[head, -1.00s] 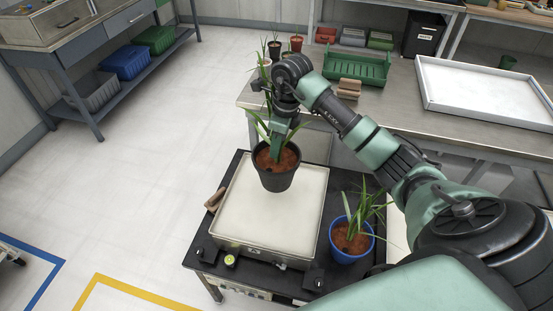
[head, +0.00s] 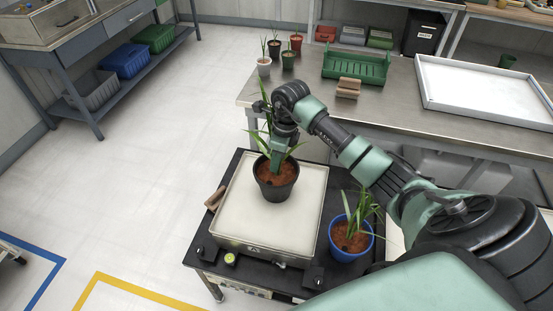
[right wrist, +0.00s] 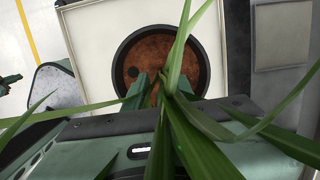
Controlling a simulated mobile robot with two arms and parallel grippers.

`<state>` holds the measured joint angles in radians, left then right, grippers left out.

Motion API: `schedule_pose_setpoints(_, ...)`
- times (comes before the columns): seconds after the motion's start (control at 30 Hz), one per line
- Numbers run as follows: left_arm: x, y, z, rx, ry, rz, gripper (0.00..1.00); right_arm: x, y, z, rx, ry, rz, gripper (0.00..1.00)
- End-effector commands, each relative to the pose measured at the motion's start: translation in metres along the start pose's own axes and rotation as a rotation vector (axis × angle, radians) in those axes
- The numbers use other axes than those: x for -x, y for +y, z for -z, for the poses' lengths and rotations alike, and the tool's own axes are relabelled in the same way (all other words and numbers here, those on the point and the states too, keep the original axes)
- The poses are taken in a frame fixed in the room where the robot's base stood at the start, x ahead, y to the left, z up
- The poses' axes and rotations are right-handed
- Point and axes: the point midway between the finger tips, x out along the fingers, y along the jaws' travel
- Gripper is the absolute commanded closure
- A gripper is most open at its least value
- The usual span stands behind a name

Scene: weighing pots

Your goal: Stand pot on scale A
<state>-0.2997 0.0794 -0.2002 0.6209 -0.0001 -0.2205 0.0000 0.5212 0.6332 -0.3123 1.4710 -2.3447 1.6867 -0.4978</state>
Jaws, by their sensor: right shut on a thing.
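The black pot (head: 275,188) holds reddish-brown soil and a long-leaved green plant. It is upright over the pale square pan of the scale (head: 230,215) on the dark low table; I cannot tell whether its base touches the pan. My right gripper (head: 278,163) is shut, its fingertips low among the leaves over the soil. In the right wrist view the fingers (right wrist: 150,90) reach over the soil inside the pot's round rim (right wrist: 122,50); leaves hide exactly what they grip. My left gripper is not in view.
A blue pot with a plant (head: 350,237) stands to the right of the scale. A brown block (head: 215,198) lies left of it. The bench behind holds small pots, a green crate (head: 356,68) and a white tray (head: 485,92). My right arm covers the right side.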

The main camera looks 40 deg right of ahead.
Motion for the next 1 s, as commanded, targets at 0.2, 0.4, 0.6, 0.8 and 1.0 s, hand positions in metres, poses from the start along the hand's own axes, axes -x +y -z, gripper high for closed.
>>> schedule_pose_setpoints(0.2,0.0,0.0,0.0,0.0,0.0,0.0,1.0,0.0,0.0,0.0,0.0,0.0,0.0,0.53)
schedule_pose_setpoints(0.4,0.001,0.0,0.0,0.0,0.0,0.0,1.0,0.001,0.0,0.0,0.0,0.0,0.0,0.53)
schedule_pose_setpoints(0.6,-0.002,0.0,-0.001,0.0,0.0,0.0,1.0,0.021,-0.002,-0.001,0.002,-0.002,0.006,0.53)
schedule_pose_setpoints(0.8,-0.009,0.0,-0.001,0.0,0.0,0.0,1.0,0.064,-0.002,-0.001,0.002,-0.001,0.007,0.53)
schedule_pose_setpoints(1.0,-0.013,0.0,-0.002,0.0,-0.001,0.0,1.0,0.101,-0.001,0.0,0.001,0.001,0.005,0.53)
